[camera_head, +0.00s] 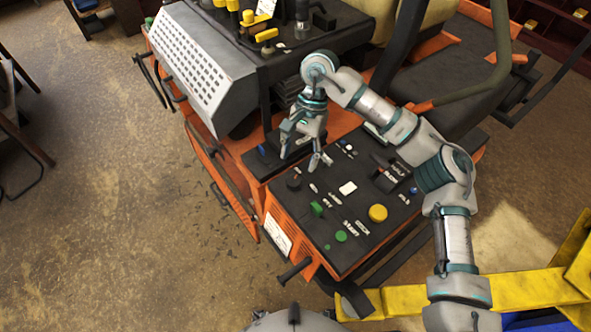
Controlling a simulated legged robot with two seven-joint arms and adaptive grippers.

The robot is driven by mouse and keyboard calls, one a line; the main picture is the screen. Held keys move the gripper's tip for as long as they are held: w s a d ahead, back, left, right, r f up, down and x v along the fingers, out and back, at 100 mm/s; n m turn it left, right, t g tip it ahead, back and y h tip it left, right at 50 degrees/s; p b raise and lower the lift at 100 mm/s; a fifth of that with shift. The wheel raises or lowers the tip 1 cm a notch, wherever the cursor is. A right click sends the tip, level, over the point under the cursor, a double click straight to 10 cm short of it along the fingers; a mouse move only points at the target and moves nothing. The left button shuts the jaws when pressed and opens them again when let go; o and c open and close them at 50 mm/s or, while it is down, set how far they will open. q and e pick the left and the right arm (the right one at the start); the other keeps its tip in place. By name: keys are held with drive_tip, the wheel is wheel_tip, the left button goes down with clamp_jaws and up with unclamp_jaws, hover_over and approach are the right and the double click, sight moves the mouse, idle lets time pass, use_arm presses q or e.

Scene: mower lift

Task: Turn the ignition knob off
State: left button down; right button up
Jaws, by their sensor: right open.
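The black control panel (330,225) lies on the orange mower in the middle of the view. A round black knob (294,184) sits near its left edge; I cannot read its label, so I cannot tell whether it is the ignition knob. A yellow round knob (378,213) and a green round knob (340,236) are nearer the front. My right gripper (304,156) is open and empty, fingers pointing down over the far left part of the panel, just beyond the black knob. Whether a fingertip touches the panel is unclear. My left gripper is not in view.
A dark console with yellow-topped levers (265,36) and a perforated grey cover (190,65) stands behind the gripper. The seat (440,95) is at the back right. A yellow frame (530,288) crosses the lower right. Bare floor (100,220) is open at the left.

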drive_tip(key=v, duration=0.5)
drive_tip(key=shift+a+r, duration=0.1)
drive_tip(key=shift+r, duration=0.2)
